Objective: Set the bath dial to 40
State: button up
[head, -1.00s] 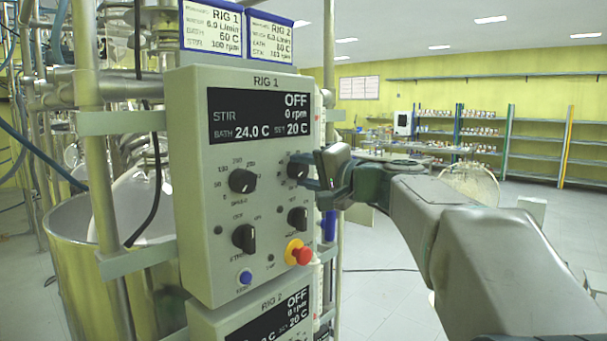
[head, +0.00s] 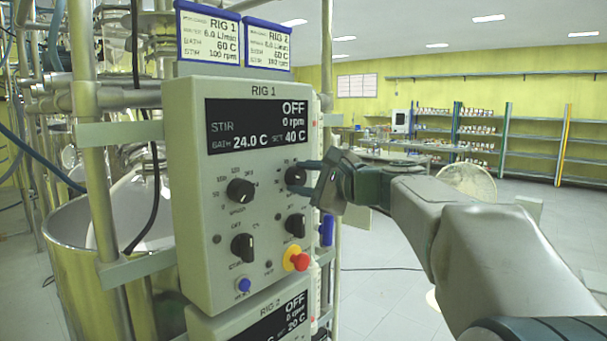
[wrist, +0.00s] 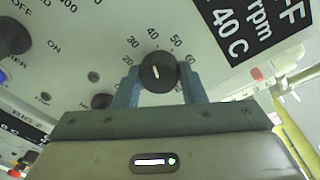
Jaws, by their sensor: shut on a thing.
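The RIG 1 control panel (head: 258,240) stands in front of me, its display (head: 257,125) reading OFF, 0 rpm, BATH 24.0 C and SET 40 C. The bath dial is a black knob (head: 295,176) at the panel's upper right, partly covered by my gripper in the head view. In the wrist view the dial (wrist: 158,72) sits between both fingers, with its white mark pointing near 40 on the printed scale. My gripper (head: 308,180) is shut on the dial, and its two blue-grey fingers flank the knob in the wrist view (wrist: 159,88).
Other black knobs (head: 241,191) sit left of and below the dial. A red emergency button (head: 299,261) with a yellow collar and a blue button (head: 244,285) lie lower. A RIG 2 panel (head: 268,325) is underneath. Metal posts and a steel vessel stand left; open floor lies right.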

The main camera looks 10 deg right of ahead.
jog(key=shift+m+p, duration=0.3)
jog(key=shift+m, duration=0.4)
jog(key=o, duration=1)
jog(key=b+v, duration=0.3)
jog(key=v, duration=1)
jog(key=shift+s+d, duration=0.3)
